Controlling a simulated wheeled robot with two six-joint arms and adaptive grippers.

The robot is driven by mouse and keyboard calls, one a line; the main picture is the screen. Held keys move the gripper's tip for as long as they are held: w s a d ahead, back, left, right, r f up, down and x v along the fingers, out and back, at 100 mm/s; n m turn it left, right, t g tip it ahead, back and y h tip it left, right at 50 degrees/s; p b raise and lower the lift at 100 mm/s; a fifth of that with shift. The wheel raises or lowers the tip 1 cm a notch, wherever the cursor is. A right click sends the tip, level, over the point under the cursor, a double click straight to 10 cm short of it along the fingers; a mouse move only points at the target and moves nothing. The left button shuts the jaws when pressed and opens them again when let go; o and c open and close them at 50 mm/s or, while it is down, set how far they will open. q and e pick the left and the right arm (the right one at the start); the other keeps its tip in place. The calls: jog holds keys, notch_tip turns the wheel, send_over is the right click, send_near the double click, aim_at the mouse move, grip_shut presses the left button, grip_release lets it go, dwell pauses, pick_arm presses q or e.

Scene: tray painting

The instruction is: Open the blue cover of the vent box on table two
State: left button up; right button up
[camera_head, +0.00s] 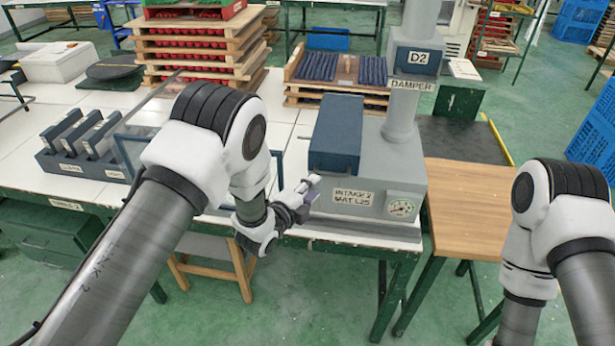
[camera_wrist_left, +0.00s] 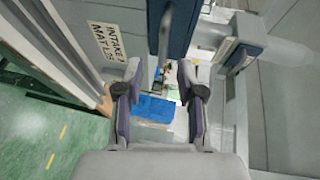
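The vent box (camera_head: 385,170) is a grey box at the table's front edge, labelled "INTAKE 2 MAT L25". Its blue cover (camera_head: 336,128) lies over its top left part and looks shut. In the left wrist view the cover (camera_wrist_left: 181,28) shows at the top, with a thin grey handle bar (camera_wrist_left: 164,38) beside it. My left gripper (camera_head: 308,190) is at the box's front left, just below the cover's front edge. In the left wrist view its two fingers (camera_wrist_left: 163,88) are apart with nothing gripped between them. My right gripper is out of view.
A grey duct (camera_head: 404,90) labelled "DAMPER" and "D2" rises from the box. A rack of dark slabs (camera_head: 85,165) stands at the left. A wooden tabletop (camera_head: 470,210) is at the right.

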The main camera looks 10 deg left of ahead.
aim_at(329, 175)
pick_arm(q)
jog(key=w+d+p, duration=0.1)
jog(key=w+d, duration=0.2)
jog(key=shift+w, duration=0.25)
jog(key=w, duration=0.2)
jog(key=w+p, duration=0.1)
jog(key=shift+w+d+f, duration=0.25)
jog(key=shift+w+f, duration=0.05)
jog(key=shift+f, duration=0.05)
jog(key=shift+w+d+f, duration=0.1)
jog(key=shift+w, duration=0.1)
jog(key=shift+w+d+f, duration=0.1)
jog(key=shift+w+d, duration=0.05)
jog(key=shift+d, duration=0.15)
jog(key=shift+a, duration=0.1)
grip_shut()
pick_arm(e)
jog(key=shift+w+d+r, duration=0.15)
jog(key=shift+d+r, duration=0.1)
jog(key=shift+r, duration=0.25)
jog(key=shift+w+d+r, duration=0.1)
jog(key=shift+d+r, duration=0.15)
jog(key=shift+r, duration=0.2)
